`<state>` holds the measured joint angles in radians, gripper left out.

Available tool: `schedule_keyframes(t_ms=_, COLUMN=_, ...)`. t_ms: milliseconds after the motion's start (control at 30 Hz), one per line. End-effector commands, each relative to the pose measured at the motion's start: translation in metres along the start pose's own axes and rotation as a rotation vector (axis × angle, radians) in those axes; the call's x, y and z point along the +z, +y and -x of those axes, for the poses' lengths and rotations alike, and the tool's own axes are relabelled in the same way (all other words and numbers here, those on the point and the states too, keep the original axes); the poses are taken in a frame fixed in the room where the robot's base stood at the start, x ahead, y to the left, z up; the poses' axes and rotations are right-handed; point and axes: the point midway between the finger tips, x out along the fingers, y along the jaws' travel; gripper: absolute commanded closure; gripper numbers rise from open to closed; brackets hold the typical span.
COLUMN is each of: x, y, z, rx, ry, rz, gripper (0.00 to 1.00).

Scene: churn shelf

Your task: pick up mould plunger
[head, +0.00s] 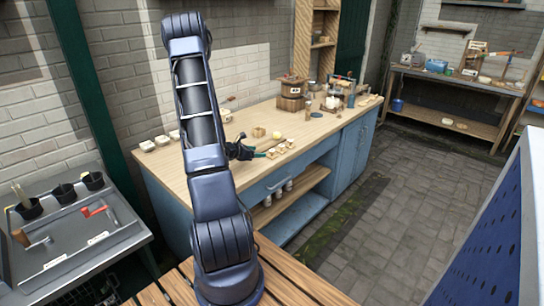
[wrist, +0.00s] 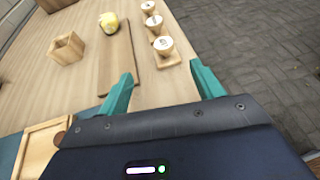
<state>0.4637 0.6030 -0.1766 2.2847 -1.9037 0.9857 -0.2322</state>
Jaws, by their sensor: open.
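My gripper (head: 252,152) is open and empty over the near part of the long wooden worktop. Its two teal fingers show apart in the wrist view (wrist: 160,76), with bare worktop between them. I cannot tell for certain which thing is the mould plunger. A small wooden frame with a round brown knob (wrist: 60,138) shows partly at the lower left of the wrist view, cut by my gripper body. A small open wooden box (wrist: 67,48) stands farther off on the left; it also shows in the head view (head: 258,132).
A flat board (wrist: 116,60) with a yellow lump (wrist: 108,22) lies ahead. Several pale round-topped pieces (wrist: 163,45) stand in a row to its right, near the worktop edge. A banded wooden tub (head: 291,93) stands farther back. A grey sink unit (head: 75,235) is at left.

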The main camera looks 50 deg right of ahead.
Motion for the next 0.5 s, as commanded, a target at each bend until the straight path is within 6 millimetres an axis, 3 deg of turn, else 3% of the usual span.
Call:
schedule_keyframes(t_ms=300, x=0.000, y=-0.001, z=-0.042, rx=-0.003, ry=0.001, rz=-0.003, gripper=0.34)
schedule_keyframes(t_ms=500, x=0.000, y=-0.002, z=-0.054, rx=-0.002, ry=0.001, rz=-0.003, gripper=0.34)
